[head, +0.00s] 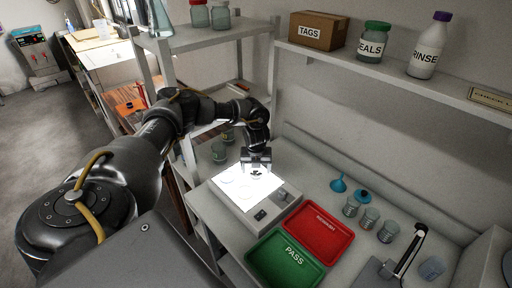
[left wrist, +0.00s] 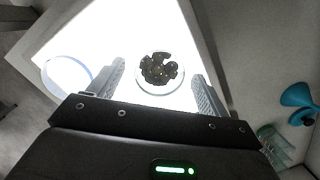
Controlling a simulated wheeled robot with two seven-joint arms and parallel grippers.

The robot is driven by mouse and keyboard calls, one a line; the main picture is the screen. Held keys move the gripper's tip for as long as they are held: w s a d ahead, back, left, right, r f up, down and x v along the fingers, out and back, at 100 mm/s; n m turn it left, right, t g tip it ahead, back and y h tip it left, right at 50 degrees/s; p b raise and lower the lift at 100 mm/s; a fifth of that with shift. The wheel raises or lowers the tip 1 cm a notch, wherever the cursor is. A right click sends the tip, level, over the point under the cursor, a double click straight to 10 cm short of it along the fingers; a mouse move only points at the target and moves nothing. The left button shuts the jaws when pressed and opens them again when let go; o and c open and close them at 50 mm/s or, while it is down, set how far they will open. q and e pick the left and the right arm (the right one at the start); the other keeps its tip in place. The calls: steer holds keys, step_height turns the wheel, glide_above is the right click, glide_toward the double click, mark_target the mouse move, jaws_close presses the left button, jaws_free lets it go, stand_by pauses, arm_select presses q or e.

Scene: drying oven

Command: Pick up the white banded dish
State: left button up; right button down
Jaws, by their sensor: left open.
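A lit white panel (head: 236,201) on a light box stands on the bench, and round dishes lie on it. In the left wrist view a clear round dish (left wrist: 160,70) with dark clumps lies between my fingertips. A second round dish (left wrist: 68,74) with a pale bluish-white rim lies to the left, outside the fingers. The glare makes it hard to tell which dish has the white band. My left gripper (head: 257,172) points down over the far part of the panel; its open fingers show in the left wrist view (left wrist: 158,88). My right gripper is out of view.
A red tray (head: 318,232) and a green PASS tray (head: 285,262) lie right of the light box. Several glass jars, including one jar (head: 369,218), and a blue funnel (head: 339,184) stand farther right. A shelf (head: 400,80) with bottles and a box runs above the bench.

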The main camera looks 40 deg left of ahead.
arm_select(q)
steer(key=c, duration=1.1)
steer(key=shift+o, duration=0.2)
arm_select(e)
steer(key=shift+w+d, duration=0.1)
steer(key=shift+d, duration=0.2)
arm_select(q)
steer(key=shift+r, duration=0.1)
